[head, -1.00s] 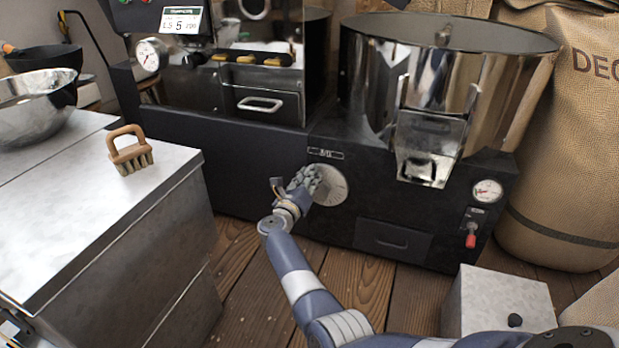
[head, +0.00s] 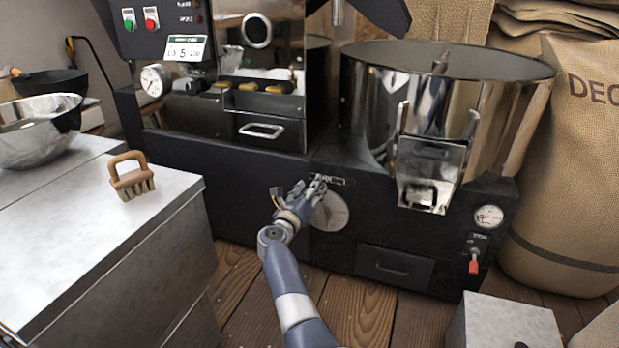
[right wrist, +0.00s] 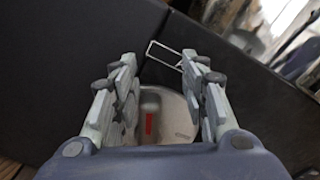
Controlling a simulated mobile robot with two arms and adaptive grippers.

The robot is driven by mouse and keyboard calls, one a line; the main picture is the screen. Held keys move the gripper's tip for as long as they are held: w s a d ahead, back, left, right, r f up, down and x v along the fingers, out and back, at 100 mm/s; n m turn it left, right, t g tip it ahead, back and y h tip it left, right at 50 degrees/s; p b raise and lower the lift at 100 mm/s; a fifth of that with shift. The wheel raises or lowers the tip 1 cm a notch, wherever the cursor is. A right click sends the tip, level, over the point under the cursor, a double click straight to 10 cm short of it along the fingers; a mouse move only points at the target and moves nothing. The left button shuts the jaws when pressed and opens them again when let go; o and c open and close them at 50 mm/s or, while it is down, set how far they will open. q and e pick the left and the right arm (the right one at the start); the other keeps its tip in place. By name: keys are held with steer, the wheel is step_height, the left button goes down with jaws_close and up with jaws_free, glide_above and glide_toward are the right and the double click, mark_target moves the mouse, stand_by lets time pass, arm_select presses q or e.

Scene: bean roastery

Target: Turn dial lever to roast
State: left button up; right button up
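The round pale dial (head: 334,213) is on the black front panel of the roaster, under a small label plate (head: 327,180). In the right wrist view, the dial (right wrist: 178,122) shows between my fingers, with a grey lever bearing a red mark (right wrist: 149,120). My right gripper (head: 308,190) is at the upper left of the dial and partly covers it. In the right wrist view, my right gripper (right wrist: 158,72) is open, one finger on each side of the lever. I cannot tell whether a finger touches it. My left gripper is not in view.
A metal chute (head: 428,170) and a red-handled switch (head: 474,264) are to the dial's right. A drawer (head: 395,265) is below it. A metal-topped cabinet (head: 90,235) with a brush (head: 132,180) stands left. A grey box (head: 505,325) is at lower right.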

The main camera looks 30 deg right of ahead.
step_height(320, 180, up, 5)
steer(key=shift+r, duration=0.2)
stand_by(0.5)
